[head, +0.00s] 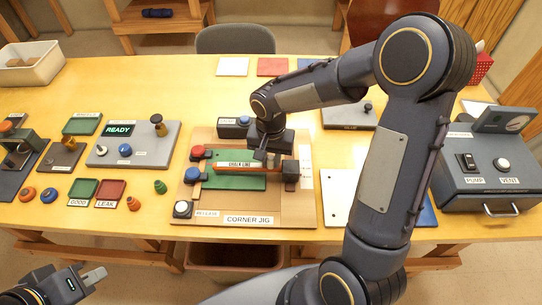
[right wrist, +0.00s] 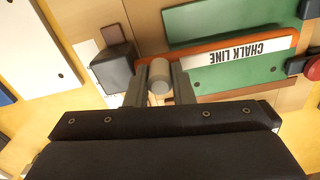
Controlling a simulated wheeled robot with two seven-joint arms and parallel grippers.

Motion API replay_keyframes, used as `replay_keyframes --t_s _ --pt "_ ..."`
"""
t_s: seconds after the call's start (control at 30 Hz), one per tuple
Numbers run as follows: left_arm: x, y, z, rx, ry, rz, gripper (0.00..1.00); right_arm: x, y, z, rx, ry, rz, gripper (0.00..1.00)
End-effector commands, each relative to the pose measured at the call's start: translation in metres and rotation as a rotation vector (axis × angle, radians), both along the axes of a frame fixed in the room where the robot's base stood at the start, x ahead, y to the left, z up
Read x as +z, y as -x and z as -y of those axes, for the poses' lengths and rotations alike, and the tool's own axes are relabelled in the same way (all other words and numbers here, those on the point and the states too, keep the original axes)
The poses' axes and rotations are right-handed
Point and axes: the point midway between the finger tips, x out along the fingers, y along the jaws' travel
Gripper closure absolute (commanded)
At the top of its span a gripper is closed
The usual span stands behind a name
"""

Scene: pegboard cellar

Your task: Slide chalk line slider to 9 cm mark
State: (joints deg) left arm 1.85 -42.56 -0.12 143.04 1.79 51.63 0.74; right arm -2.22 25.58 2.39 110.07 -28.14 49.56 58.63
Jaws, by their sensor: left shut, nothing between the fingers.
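The chalk line slider (head: 234,165) is an orange strip with a white "CHALK LINE" label, lying along a green plate (head: 228,182) on the corner jig. In the right wrist view the strip (right wrist: 206,59) shows its label upside down. A pale round knob (right wrist: 159,75) stands by its end. My right gripper (right wrist: 159,88) has one finger on each side of the knob, with no clear gap; its grip is unclear. In the head view my right gripper (head: 267,156) is over the slider's right end. My left gripper (head: 95,276) is shut and empty, off the table's front. I cannot read any centimetre marks.
A dark block (head: 291,172) stands just right of the knob. A READY panel (head: 135,145) stands to the left, and a pump box (head: 485,170) to the right.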

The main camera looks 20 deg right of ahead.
Motion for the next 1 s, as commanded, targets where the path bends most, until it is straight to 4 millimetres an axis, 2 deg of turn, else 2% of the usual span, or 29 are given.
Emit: replay_keyframes --t_s 0.07,0.4,0.8,1.0 --pt "0.0 0.0 0.0 0.0 0.0 0.0 1.0 0.0 0.0 0.0 0.0 -0.001 0.001 0.69" --pt "0.0 0.0 0.0 0.0 0.0 0.0 1.0 0.004 -0.001 0.0 0.0 -0.001 0.003 0.69" --pt "-0.004 0.0 0.0 0.0 0.0 0.0 1.0 0.066 -0.001 0.0 0.0 -0.001 0.006 0.69" --pt "-0.005 0.0 0.0 0.0 0.0 0.0 1.0 0.078 0.0 0.0 0.001 0.0 0.001 0.69"
